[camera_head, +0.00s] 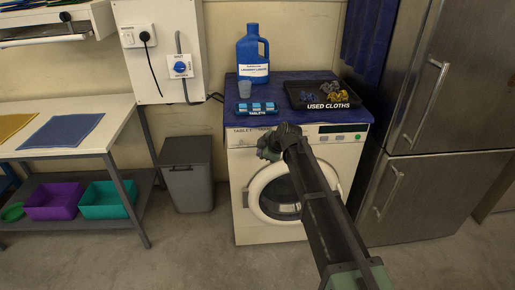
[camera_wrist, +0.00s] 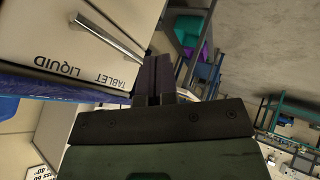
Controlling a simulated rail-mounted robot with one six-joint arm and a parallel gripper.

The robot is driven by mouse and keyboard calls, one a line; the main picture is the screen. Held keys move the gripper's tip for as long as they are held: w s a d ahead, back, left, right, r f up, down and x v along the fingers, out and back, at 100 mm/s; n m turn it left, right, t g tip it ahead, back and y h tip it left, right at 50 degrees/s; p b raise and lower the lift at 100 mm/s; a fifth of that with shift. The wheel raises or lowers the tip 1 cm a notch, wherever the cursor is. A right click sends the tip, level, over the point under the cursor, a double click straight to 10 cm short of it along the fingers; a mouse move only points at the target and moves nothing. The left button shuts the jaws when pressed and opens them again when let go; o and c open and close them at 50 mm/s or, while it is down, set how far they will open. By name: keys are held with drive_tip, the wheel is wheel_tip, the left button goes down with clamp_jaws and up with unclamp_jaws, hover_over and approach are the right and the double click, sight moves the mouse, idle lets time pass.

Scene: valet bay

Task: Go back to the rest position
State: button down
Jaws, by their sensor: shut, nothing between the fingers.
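My gripper shows in the wrist view (camera_wrist: 157,68) with its two dark fingers together and nothing between them. In the head view my arm reaches up from the lower right, and its wrist end stands in front of the upper left of the white washing machine (camera_head: 245,205). The finger tips are hard to make out there. In the wrist view the fingers are beside a pale front panel (camera_wrist: 95,22) with a metal bar handle and the words TABLET and LIQUID. I cannot tell whether they touch it. My arm hides part of the machine's round door (camera_head: 262,185).
A blue laundry liquid jug (camera_head: 252,58), a cup (camera_head: 244,88), a tablets pack (camera_head: 257,108) and a black used cloths tray (camera_head: 295,103) stand on the machine. A grey bin (camera_head: 187,180) and a white table (camera_head: 95,135) are left; a steel fridge (camera_head: 435,120) is right.

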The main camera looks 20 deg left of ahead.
drive_tip(key=p+v, duration=0.3)
drive_tip(key=v, duration=0.3)
drive_tip(key=shift+d+r, duration=0.2)
drive_tip(key=shift+r, duration=0.1)
